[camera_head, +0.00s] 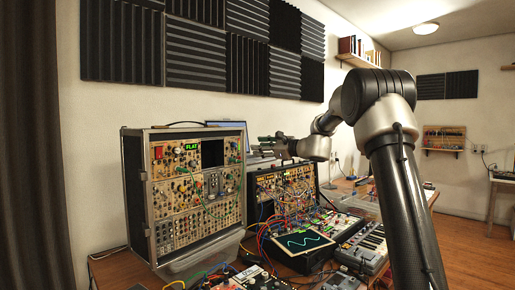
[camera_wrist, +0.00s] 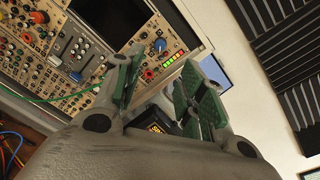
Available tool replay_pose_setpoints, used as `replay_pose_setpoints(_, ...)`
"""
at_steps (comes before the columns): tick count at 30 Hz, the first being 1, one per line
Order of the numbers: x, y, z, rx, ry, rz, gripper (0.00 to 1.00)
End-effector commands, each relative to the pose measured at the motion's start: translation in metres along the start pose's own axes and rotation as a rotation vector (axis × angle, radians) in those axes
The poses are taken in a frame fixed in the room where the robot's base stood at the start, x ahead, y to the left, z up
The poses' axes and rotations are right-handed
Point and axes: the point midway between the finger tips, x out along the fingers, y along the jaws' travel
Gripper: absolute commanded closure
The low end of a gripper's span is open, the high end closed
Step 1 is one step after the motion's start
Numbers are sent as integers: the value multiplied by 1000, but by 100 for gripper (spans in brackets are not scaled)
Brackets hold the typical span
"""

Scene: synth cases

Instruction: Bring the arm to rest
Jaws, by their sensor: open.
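My gripper (camera_head: 268,146) is raised above the smaller synth case, to the right of the tall synth case (camera_head: 198,190). In the wrist view my gripper (camera_wrist: 155,90) shows two green-padded fingers spread apart with nothing held between them. Behind the fingers, the tall case's panel (camera_wrist: 100,35) with knobs and a green-to-red level strip is seen tilted. My arm bends from the lower right up to an elbow and back left to the gripper.
A smaller open case (camera_head: 285,188) with many patch cables stands on the wooden table. Foam panels (camera_head: 205,45) cover the wall behind. A shelf (camera_head: 358,60) holds books.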

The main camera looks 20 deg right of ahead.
Motion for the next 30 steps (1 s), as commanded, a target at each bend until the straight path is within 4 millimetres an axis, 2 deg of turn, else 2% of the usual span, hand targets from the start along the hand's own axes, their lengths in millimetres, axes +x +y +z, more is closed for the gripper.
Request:
replay_pose_setpoints(5, 0, 0, 0, -3, 0, 0, 60)
replay_pose_setpoints(8, 0, 2, -1, -67, 4, 7, 60)
replay_pose_setpoints(11, -12, 31, -34, -203, 77, 111, 60)
replay_pose_setpoints(12, -21, 48, -52, -249, 112, 167, 60)
replay_pose_setpoints(14, -43, 80, -76, -343, 169, 278, 60)
replay_pose_setpoints(15, -64, 103, -86, -423, 203, 368, 60)
replay_pose_setpoints(17, -101, 139, -92, -553, 239, 513, 60)
replay_pose_setpoints(18, -127, 161, -93, -641, 255, 611, 60)
replay_pose_setpoints(20, -169, 190, -90, -774, 269, 757, 60)
replay_pose_setpoints(21, -198, 208, -87, -862, 271, 854, 60)
replay_pose_setpoints(25, -295, 255, -71, -1145, 260, 1157, 60)
replay_pose_setpoints(27, -342, 273, -63, -1284, 247, 1296, 60)
replay_pose_setpoints(30, -399, 291, -53, -1457, 238, 1454, 60)
